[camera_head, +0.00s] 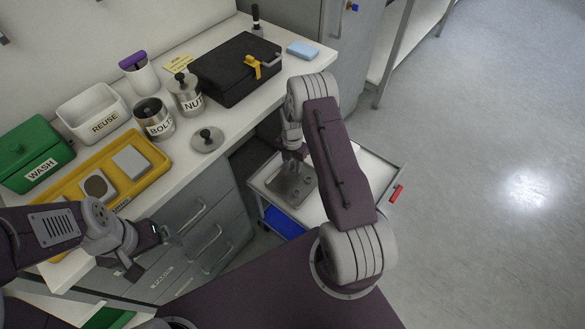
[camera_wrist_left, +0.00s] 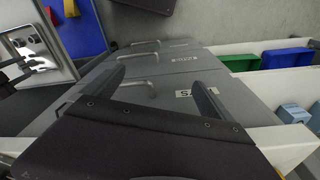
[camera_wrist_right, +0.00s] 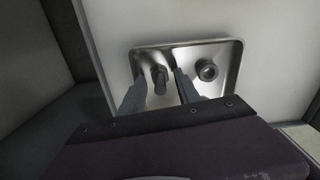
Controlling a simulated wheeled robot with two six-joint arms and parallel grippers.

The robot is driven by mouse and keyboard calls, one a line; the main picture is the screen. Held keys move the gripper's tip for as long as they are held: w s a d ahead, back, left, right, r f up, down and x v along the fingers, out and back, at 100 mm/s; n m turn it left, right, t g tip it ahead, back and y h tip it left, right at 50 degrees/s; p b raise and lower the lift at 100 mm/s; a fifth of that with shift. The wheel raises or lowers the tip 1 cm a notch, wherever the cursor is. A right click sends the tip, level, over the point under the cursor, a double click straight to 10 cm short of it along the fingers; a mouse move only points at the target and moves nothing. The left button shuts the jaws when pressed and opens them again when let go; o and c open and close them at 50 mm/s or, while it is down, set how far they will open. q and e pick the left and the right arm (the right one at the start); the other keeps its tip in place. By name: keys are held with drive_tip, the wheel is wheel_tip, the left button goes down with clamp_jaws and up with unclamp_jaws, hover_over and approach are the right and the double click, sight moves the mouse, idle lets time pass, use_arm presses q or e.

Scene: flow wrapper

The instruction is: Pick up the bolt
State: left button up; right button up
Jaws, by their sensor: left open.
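The bolt (camera_wrist_right: 160,80) stands upright in a shallow metal tray (camera_wrist_right: 232,46), which also shows in the head view (camera_head: 287,190). My right gripper (camera_wrist_right: 159,84) is open, its two fingers on either side of the bolt with gaps visible. I cannot tell if the fingertips are level with it. In the head view the right gripper (camera_head: 293,155) is over the tray and the bolt is hard to make out. My left gripper (camera_head: 163,232) is open and empty in front of the drawer cabinet; its spread fingers show in the left wrist view (camera_wrist_left: 158,80).
A nut (camera_wrist_right: 207,70) sits in the tray to the right of the bolt. The tray is on a white cart (camera_head: 370,172). The counter holds a BOLT canister (camera_head: 154,113), a NUT canister (camera_head: 184,88), a lid (camera_head: 207,139) and a black case (camera_head: 225,65). The right floor is clear.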

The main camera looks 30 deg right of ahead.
clamp_jaws()
drive_tip(key=shift+r, duration=0.1)
